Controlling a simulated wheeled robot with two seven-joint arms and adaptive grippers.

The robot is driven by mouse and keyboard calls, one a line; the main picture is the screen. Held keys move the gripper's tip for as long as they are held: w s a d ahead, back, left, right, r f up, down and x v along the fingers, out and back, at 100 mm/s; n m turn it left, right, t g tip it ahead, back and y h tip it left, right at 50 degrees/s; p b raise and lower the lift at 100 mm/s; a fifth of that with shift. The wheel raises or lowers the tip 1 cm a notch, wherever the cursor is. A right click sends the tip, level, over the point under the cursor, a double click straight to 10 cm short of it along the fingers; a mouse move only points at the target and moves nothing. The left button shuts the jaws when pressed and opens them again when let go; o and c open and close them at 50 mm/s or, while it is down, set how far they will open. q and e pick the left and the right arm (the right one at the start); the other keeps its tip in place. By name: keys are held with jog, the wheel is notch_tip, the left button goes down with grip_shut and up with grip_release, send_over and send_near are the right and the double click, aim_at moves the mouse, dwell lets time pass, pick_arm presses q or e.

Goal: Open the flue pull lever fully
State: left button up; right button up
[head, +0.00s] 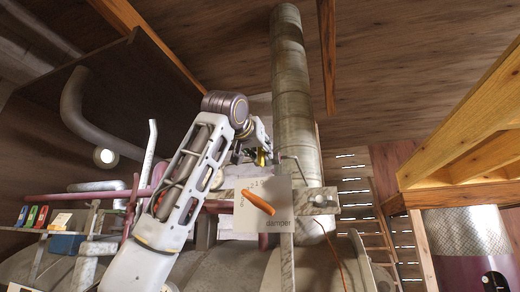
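An orange handle (258,202) slants down to the right in front of a pale plate (279,191) marked "damper"; it looks like the flue pull lever. The plate stands before the tall grey flue pipe (292,85). My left arm rises from the bottom left and bends at a dark-ringed joint. My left gripper (262,156) is small and partly hidden behind the arm, above and behind the orange handle and apart from it in the picture. Its fingers are too small to read. My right gripper is out of view.
A flat metal bar (325,201) crosses beside the plate, and a thin bent rod (291,158) stands above it. Pink pipes (84,198) and a shelf with coloured tags (31,216) lie at left. A wooden ladder (382,235) and timber platform (480,140) are at right.

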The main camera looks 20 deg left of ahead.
pick_arm(q)
grip_shut()
jog(key=shift+n, duration=0.4)
jog(key=n, duration=0.3)
jog(key=shift+f+b, duration=0.1)
jog(key=shift+b, duration=0.3)
jog(key=n, duration=0.5)
jog(key=shift+a, duration=0.1)
jog(key=n, duration=0.5)
jog(key=shift+f+n, duration=0.1)
jog(key=shift+n, duration=0.2)
jog(key=shift+a+f+n, duration=0.15)
jog(key=shift+n, duration=1.85)
jog(key=shift+w, duration=0.1)
